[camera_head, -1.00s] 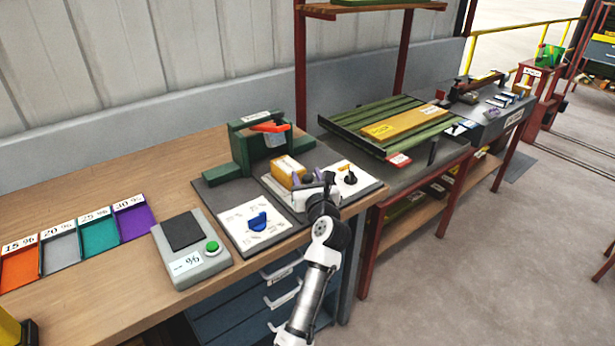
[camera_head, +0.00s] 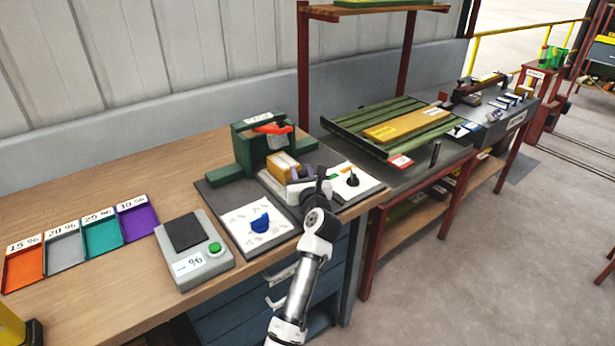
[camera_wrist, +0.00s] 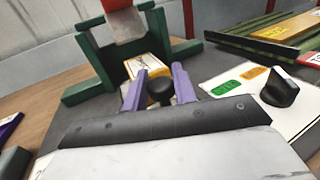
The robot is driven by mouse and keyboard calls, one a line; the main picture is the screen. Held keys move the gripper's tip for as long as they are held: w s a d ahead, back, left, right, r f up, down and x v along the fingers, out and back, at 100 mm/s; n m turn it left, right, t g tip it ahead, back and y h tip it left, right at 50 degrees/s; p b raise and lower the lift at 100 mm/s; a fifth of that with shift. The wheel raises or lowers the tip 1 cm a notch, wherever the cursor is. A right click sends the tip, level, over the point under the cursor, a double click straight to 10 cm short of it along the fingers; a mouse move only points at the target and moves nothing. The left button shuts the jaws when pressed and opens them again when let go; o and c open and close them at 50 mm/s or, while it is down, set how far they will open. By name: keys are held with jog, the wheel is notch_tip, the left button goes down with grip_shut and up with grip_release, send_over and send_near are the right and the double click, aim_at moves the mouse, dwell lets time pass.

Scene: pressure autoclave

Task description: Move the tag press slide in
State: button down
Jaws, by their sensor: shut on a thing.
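The tag press (camera_head: 243,150) is a green frame on a dark base, with a red lever (camera_head: 272,128). It also shows in the wrist view (camera_wrist: 97,62). The slide (camera_head: 272,186) is a pale plate in front of the press, carrying a yellow-and-wood block (camera_head: 283,162). The block shows just before the press opening in the wrist view (camera_wrist: 147,68). My gripper (camera_head: 303,173) has purple fingers, shut around the slide's black knob (camera_wrist: 160,90). The slide's near part is hidden by my gripper.
A white dial panel with a blue knob (camera_head: 260,223) is left of the slide, and one with a black knob (camera_head: 352,180) is right. A grey scale (camera_head: 195,250) and colored trays (camera_head: 62,244) stand further left. A slatted green rack (camera_head: 385,118) is at right.

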jog(key=shift+a+r, duration=0.15)
jog(key=c, duration=1.5)
grip_release()
jog(key=shift+w, duration=0.1)
jog(key=o, duration=0.3)
jog(key=shift+o, duration=0.2)
jog(key=b+v, duration=0.3)
jog(key=v, duration=1)
jog(key=shift+w, duration=0.1)
jog(key=shift+s, duration=0.45)
